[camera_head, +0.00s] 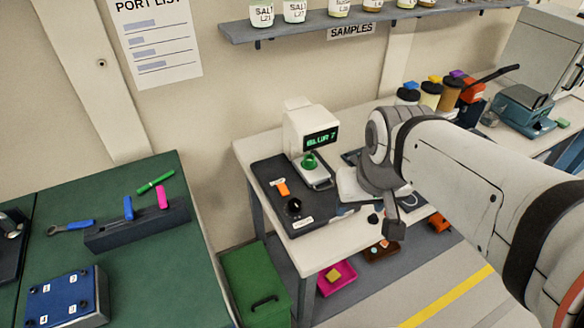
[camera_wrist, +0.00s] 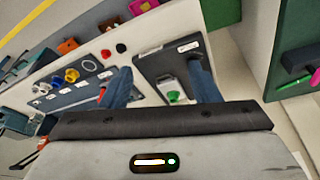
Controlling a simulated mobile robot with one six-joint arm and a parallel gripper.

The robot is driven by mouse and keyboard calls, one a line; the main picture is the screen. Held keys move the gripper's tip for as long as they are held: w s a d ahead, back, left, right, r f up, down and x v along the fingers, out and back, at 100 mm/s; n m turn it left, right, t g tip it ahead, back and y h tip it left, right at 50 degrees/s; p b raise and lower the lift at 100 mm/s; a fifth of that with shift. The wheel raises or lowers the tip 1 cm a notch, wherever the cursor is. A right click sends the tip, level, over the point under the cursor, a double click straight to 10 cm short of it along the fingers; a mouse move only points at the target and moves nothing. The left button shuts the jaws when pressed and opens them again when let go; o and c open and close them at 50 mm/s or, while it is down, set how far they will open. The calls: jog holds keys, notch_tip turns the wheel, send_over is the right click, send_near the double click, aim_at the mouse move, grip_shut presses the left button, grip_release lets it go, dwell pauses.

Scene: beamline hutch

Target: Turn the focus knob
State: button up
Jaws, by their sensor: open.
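A pale instrument (camera_head: 305,135) with a green-lit display reading "BLUR 7" stands at the back of the white bench. A green round part (camera_head: 310,160) sits below the display; a green part also shows between my fingers in the wrist view (camera_wrist: 173,97). In front is a dark panel (camera_head: 268,172) with an orange switch (camera_head: 282,188), a black knob (camera_head: 294,206) and a label too small to read. I cannot tell which part is the focus knob. My gripper (camera_wrist: 160,70) is open and empty, its blue fingers apart over the dark panels. In the head view it is right of the instrument, partly hidden.
A second panel with yellow, blue and red knobs (camera_wrist: 72,76) lies left of my fingers in the wrist view. The sample shelf (camera_head: 300,25) hangs above the bench. A green table (camera_head: 150,245) with tools stands left. A green box (camera_head: 256,285) and a pink tray (camera_head: 337,277) are below.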

jog(key=w+a+f+n+g+b, duration=0.1)
jog(key=w+a+f+n, duration=0.15)
jog(key=w, duration=0.35)
jog(key=w+a+f+n+g+b, duration=0.1)
jog(key=w+a+f, duration=0.15)
jog(key=w, duration=0.25)
jog(key=n+g+b, duration=0.1)
jog(key=n+b, duration=0.1)
jog(key=n, duration=0.2)
send_over(294, 202)
notch_tip(294, 202, down, 11)
jog(key=shift+s+r, duration=0.1)
jog(key=shift+f, duration=0.3)
notch_tip(294, 202, down, 8)
jog(key=shift+r+p, duration=0.25)
jog(key=shift+p, duration=0.45)
jog(key=shift+c, duration=0.5)
jog(key=c, duration=0.9)
